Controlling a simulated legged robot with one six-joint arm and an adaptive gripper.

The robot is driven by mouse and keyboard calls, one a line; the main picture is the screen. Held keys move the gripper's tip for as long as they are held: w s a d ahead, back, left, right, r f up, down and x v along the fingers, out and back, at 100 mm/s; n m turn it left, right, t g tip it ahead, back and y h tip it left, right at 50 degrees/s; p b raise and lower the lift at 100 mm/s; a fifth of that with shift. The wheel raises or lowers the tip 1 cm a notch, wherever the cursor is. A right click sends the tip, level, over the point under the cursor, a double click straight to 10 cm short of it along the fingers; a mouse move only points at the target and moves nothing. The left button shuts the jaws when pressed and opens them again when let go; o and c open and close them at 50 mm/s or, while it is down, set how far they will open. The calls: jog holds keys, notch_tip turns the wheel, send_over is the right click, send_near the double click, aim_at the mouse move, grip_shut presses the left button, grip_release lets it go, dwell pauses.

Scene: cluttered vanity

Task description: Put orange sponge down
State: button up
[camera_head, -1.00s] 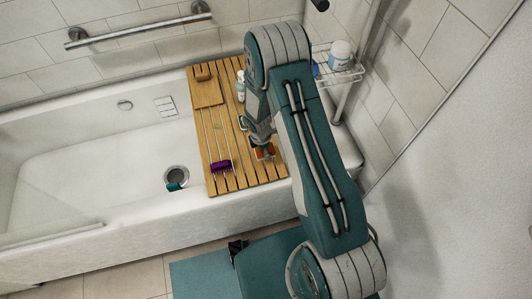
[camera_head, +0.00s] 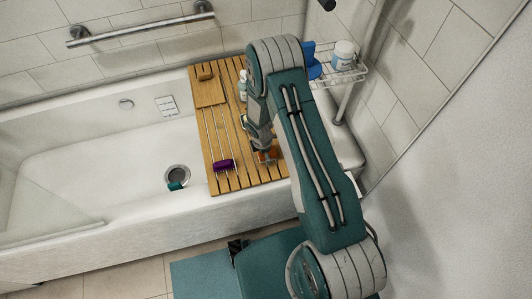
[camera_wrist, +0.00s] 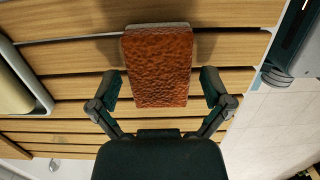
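The orange sponge (camera_wrist: 158,65) shows in the wrist view as a reddish-orange, textured block with a pale layer at its far edge. It lies over the wooden slatted bath tray (camera_wrist: 60,88), apparently resting on it. My gripper (camera_wrist: 161,84) is open, with one finger on each side of the sponge's near part and a visible gap on both sides. In the head view, the sponge (camera_head: 270,155) shows partly under my gripper (camera_head: 264,146), near the tray's right edge.
A purple sponge (camera_head: 223,165) lies at the tray's near left. A white bottle (camera_head: 242,88) stands farther back. A teal item (camera_head: 176,186) lies by the tub drain. A wire shelf (camera_head: 352,72) holds a white jar (camera_head: 343,54) and a blue item (camera_head: 311,65).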

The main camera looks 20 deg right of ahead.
jog(key=shift+d, duration=0.15)
jog(key=shift+r, duration=0.4)
jog(key=s+r+m+t, duration=0.1)
jog(key=s+r+m, duration=0.15)
jog(key=r, duration=0.95)
jog(key=s+r+m+t, duration=0.1)
jog(key=r+m, duration=0.2)
jog(key=r, duration=0.9)
jog(key=s+r+m+t, duration=0.1)
jog(key=s+r+m, duration=0.15)
jog(key=r, duration=0.95)
jog(key=s+r+m+t, duration=0.1)
jog(key=s+r+m, duration=0.4)
jog(key=s, duration=0.3)
jog(key=s+r+m+t+y, duration=0.1)
jog(key=s+r+m, duration=0.4)
jog(key=s+r, duration=0.2)
jog(key=shift+s+t, duration=0.3)
jog(key=shift+s, duration=0.8)
